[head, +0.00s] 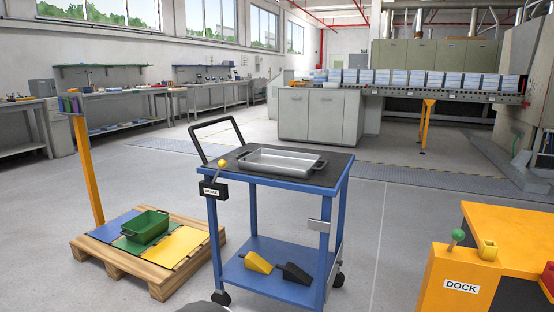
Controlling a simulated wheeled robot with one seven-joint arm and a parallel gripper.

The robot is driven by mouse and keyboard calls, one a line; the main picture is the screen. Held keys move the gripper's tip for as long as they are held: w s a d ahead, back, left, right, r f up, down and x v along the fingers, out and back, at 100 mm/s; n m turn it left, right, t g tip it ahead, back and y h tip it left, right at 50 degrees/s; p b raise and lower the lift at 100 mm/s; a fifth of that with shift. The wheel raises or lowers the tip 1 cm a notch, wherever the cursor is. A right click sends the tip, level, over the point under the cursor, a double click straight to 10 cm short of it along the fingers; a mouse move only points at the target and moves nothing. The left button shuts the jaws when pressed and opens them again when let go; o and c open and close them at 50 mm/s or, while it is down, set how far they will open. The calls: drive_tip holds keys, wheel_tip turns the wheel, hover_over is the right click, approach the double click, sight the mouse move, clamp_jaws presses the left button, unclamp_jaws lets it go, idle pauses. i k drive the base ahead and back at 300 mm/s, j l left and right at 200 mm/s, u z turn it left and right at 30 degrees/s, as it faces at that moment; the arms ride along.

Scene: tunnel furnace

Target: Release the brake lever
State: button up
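A blue trolley (331,184) stands in the middle of the head view, with a dark top and a black push handle (198,143) at its left end. A black box (209,192) with a small white label is fixed at the trolley's near left corner; the label is too small to read surely. A short lever with a yellow knob (222,163) rises from this box and leans to the right. I cannot tell whether it is locked or free. My gripper is not in view.
A grey metal tray (283,152) lies on the trolley top. A pallet (165,281) with a green crate (145,225) stands left. The orange dock (447,262) stands right.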

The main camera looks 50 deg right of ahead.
sight(223, 163)
drive_tip(key=z, duration=1.05)
